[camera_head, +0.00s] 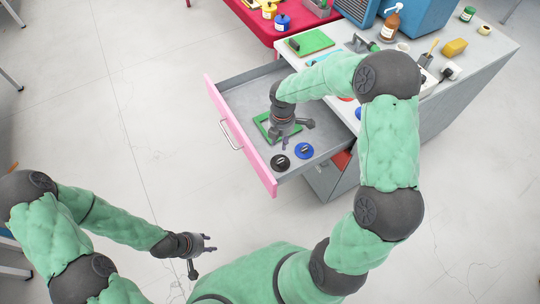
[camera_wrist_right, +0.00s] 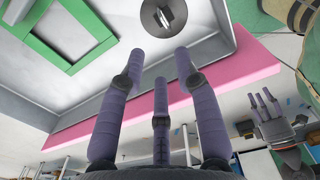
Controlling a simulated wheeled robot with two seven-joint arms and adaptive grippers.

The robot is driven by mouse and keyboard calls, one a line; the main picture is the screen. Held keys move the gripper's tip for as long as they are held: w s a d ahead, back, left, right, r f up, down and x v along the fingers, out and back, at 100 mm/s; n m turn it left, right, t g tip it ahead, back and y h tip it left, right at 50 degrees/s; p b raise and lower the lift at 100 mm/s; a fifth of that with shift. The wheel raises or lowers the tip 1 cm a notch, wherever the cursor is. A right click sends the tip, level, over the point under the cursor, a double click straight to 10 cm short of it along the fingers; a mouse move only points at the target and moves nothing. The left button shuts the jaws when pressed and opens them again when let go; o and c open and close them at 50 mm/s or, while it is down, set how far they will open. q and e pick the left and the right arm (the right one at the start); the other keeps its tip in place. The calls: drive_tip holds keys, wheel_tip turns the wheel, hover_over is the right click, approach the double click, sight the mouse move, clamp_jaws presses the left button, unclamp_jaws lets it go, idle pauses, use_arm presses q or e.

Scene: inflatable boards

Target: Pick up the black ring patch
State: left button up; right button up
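The black ring patch (camera_head: 280,162) lies flat in the front corner of the open drawer, a dark disc with a pale centre piece. It also shows at the top of the right wrist view (camera_wrist_right: 163,14), beyond the fingertips. My right gripper (camera_head: 293,134) is over the drawer, behind and above the patch, its fingers spread and empty; they do not touch the patch. The spread fingers (camera_wrist_right: 160,66) also show in the right wrist view. My left gripper (camera_head: 204,256) is open and empty, low over the floor outside the drawer.
A blue ring patch (camera_head: 304,150) lies beside the black one. A green square frame (camera_head: 264,125) lies in the drawer under my right gripper. The drawer's pink front (camera_head: 240,138) stands as a low wall. The grey countertop (camera_head: 345,63) behind holds bottles and tools.

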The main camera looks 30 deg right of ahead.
drive_tip(key=b, duration=0.2)
approach(281, 156)
drive_tip(key=shift+s+a+f, duration=0.2)
drive_tip(key=shift+s+a, duration=0.7)
drive_tip(key=f+b, duration=0.2)
drive_tip(key=f, duration=0.2)
drive_tip(key=shift+s+f+b, duration=0.15)
drive_tip(key=shift+s+b, duration=0.25)
drive_tip(key=shift+f, duration=0.45)
drive_tip(key=shift+r, duration=0.1)
clamp_jaws()
